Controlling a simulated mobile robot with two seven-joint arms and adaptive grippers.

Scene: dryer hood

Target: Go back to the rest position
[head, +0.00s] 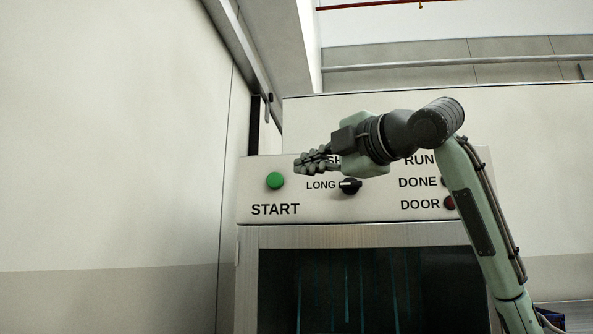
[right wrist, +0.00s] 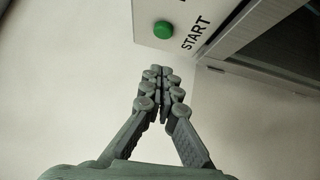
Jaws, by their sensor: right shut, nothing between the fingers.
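My right gripper (head: 300,165) is raised in front of the dryer hood's control panel (head: 262,160), pointing left. Its fingers are shut and empty. The right wrist view shows the same closed fingers (right wrist: 158,72), with the green START button (right wrist: 163,29) beyond them and a gap of wall below it. In the head view the green START button (head: 275,180) is left of the fingertips and not covered. My right arm rises from the lower right and hides part of the panel's labels. My left gripper is not in view.
The panel also has a black selector knob (head: 349,187) by LONG and a red DOOR lamp (head: 450,202), partly behind my arm. Below is the dark glass window (head: 350,285) in a metal frame. A plain wall (head: 110,140) stands at left, with free room before it.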

